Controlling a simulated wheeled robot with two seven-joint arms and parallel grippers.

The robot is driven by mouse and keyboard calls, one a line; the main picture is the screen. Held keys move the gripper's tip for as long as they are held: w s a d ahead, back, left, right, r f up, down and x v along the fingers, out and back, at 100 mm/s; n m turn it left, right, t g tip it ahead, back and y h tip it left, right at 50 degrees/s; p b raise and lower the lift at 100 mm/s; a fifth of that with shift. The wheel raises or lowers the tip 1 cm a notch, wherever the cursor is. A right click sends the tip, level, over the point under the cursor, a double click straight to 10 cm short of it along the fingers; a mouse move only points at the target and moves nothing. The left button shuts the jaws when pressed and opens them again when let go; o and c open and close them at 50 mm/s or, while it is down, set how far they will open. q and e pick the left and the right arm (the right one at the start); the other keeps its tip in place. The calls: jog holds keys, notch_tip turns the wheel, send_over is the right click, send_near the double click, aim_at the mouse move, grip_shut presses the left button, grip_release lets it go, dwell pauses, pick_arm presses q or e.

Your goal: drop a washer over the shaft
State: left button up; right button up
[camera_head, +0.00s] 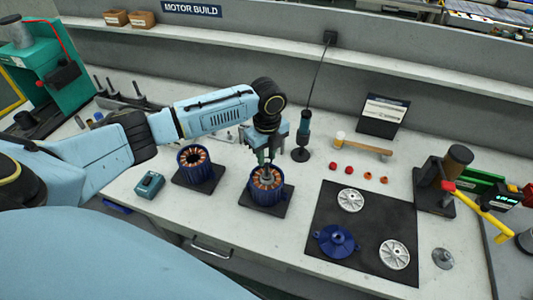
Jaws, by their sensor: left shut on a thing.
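A blue motor housing (257,198) with a ring of copper windings stands on a dark square base (282,209) in the middle of the bench. A grey shaft (267,176) stands upright at its centre. My left gripper (266,160) points down right above the shaft, with its fingertips close to the shaft's top. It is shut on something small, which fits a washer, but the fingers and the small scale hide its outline. I cannot tell whether it touches the shaft. My right gripper is not in view.
A second blue housing (194,164) stands to the left, near a teal box (150,184). A dark mat (324,258) holds a blue flanged part (336,241) and pale discs.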

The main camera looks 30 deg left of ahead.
pick_arm(q)
jog(key=shift+f, duration=0.6)
dwell(0.4)
jog(key=shift+f, duration=0.1)
dwell(0.6)
jog(key=shift+f+b, duration=0.55)
jog(key=shift+f, duration=0.5)
jog(key=o, duration=1.1)
jog(key=shift+r, duration=0.1)
notch_tip(320, 180, up, 5)
jog(key=p, duration=0.5)
jog(key=shift+p, duration=0.3)
